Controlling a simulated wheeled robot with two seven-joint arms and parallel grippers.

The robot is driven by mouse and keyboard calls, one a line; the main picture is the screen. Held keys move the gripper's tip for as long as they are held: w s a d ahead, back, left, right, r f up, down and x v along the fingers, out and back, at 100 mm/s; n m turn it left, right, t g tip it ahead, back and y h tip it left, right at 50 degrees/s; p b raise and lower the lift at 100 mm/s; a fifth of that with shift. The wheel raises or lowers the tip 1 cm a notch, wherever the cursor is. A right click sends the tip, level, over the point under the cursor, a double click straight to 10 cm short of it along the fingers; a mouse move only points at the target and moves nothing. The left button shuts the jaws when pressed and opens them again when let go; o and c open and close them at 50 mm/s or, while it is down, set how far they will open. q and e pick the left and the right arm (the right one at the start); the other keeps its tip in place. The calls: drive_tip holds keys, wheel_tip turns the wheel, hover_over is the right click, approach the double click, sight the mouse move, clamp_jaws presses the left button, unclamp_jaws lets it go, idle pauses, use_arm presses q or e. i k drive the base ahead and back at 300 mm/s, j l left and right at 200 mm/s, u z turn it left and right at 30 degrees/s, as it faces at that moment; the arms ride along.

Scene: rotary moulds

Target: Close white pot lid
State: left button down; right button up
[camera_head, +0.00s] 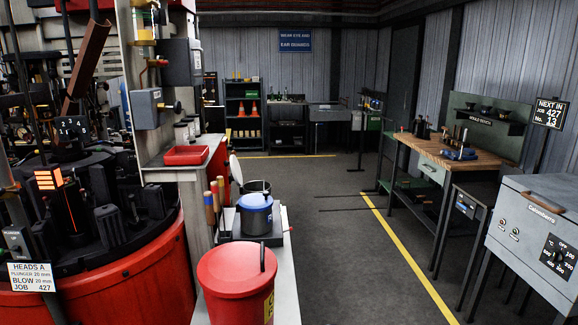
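A pale, whitish round lid (236,169) stands tilted up on edge behind the bench, at the left of a dark-rimmed pot (257,186). The rim of this pot shows behind a blue-lidded pot, which hides most of its body. I cannot tell whether the pale lid is hinged to it. Neither of my grippers is in view.
A red bucket (237,292) with an upright dark handle stands at the front of the narrow bench. Wooden-handled tools (213,200) stand left of the pots. A red tray (186,155) lies farther left. The floor (340,250) to the right is clear.

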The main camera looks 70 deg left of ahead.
sight(236, 169)
drive_tip(key=i+l, duration=0.1)
drive_tip(key=i, duration=0.35)
drive_tip(key=i+l+u, duration=0.15)
drive_tip(key=i, duration=0.3)
drive_tip(key=i+j+u, duration=0.1)
drive_tip(key=i+u, duration=0.15)
drive_tip(key=u, duration=0.15)
drive_tip(key=i+u, duration=0.25)
drive_tip(key=u, duration=0.15)
drive_tip(key=i+u, duration=0.25)
drive_tip(key=u, duration=0.15)
drive_tip(key=i+l+u, duration=0.1)
drive_tip(key=i+u, duration=0.15)
drive_tip(key=u, duration=0.15)
